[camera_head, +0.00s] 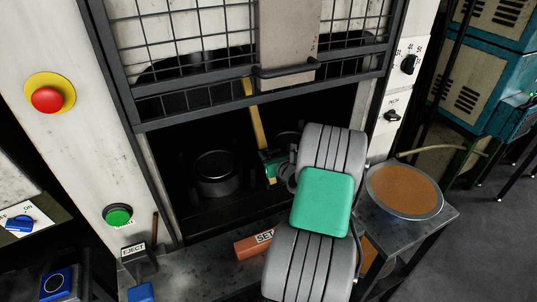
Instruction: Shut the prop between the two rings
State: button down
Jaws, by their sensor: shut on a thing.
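The prop is a yellow bar (258,124), standing slightly tilted in the dark press opening. Its upper end overlaps the lower part of the mesh guard, and its lower end is near my gripper. A round dark ring (216,178) sits on the press bed left of the prop. A second dark round shape (286,139), perhaps the other ring, is right of it, partly hidden by my arm. My gripper (271,167), with green parts, is at the prop's lower part and shut on it. My wrist and arm hide part of the grip.
The mesh guard (190,25) with a handle hangs above the opening. A red tag (255,245) marked SET and a blue-ended EJECT lever (140,291) are at the front. A round brown-filled pan (404,190) stands on the right side table. A red button (47,99) is at left.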

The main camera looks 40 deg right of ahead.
jog(key=shift+w+d+r, duration=0.15)
jog(key=shift+w+r, duration=0.1)
jog(key=shift+r, duration=0.4)
jog(key=c, duration=1.5)
grip_release()
jog(key=o, duration=0.7)
jog(key=shift+c, duration=0.2)
jog(key=shift+o, duration=1.4)
jog(key=shift+s+d+f, duration=0.1)
jog(key=shift+s+f, duration=0.05)
jog(key=shift+o, duration=0.2)
jog(key=shift+f, duration=0.15)
jog(key=shift+a, duration=0.2)
jog(key=shift+s, duration=0.3)
jog(key=b+v, duration=0.1)
jog(key=v, duration=0.6)
